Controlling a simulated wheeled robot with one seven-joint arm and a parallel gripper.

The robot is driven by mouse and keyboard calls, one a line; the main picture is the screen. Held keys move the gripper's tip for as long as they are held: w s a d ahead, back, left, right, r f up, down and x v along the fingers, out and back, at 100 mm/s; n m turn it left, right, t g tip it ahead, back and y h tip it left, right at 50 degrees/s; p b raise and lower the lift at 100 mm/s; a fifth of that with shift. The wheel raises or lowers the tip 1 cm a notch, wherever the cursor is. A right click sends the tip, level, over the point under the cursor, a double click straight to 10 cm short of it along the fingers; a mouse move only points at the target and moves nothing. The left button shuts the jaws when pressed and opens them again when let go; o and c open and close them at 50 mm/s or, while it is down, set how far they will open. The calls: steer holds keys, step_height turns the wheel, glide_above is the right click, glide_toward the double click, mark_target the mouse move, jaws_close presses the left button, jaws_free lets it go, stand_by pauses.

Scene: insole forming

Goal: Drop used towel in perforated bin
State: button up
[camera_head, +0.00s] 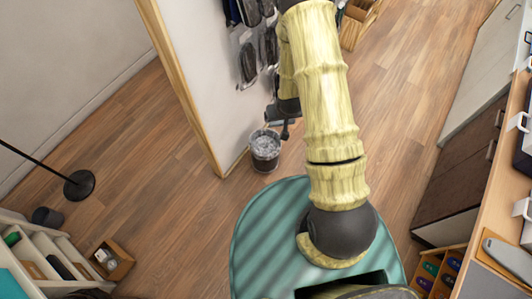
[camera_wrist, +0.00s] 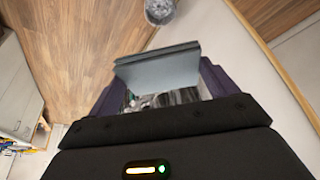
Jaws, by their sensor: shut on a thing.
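The bin (camera_head: 265,150) is a small dark round container with a pale, crumpled-looking filling, standing on the floor by the end of the white wall. It also shows at the top edge of the wrist view (camera_wrist: 160,12), partly cut off. My gripper (camera_wrist: 160,82) is shut on a flat grey-blue folded towel (camera_wrist: 157,65), which sits between its two dark fingers. In the wrist view the bin lies beyond the towel and apart from it. In the head view my arm reaches toward the bin, its dark end just above and right of it; the towel cannot be made out there.
The white wall (camera_head: 207,70) with a wooden edge stands just left of the bin, with dark items hanging on it. A counter (camera_head: 488,190) runs along the right. Shelves (camera_head: 40,255) and a small box (camera_head: 112,260) are lower left. Wooden floor is clear around the bin's front.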

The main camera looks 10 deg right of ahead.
step_height(320, 180, down, 15)
steer(key=b, duration=1.4)
steer(key=shift+r, duration=0.15)
steer(key=shift+w, duration=0.2)
